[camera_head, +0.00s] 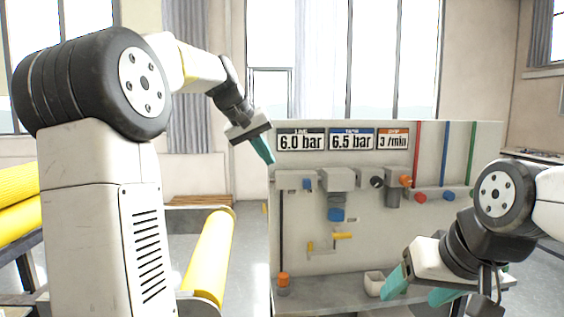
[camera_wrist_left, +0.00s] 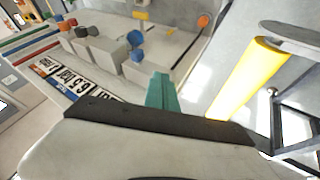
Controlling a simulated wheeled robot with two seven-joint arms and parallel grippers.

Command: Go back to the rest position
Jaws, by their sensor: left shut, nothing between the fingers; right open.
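My left gripper (camera_head: 264,150) is raised beside the upper left corner of the panel, its teal fingers together and empty. In the left wrist view the shut teal fingers (camera_wrist_left: 161,92) point towards the panel side, with nothing between them. My right gripper (camera_head: 418,292) is low at the right, in front of the panel's shelf. Its two teal fingers are apart and I see nothing between them. The grey panel (camera_head: 375,228) stands upright ahead, with display plates reading 6.0 bar, 6.5 bar and 3 /min.
Valves and a blue knob (camera_head: 336,214) stick out of the panel. A small white cup (camera_head: 374,283) stands on its shelf near my right gripper. A yellow roller (camera_head: 209,258) lies on a frame left of the panel, and yellow rolls (camera_head: 18,203) are at the far left.

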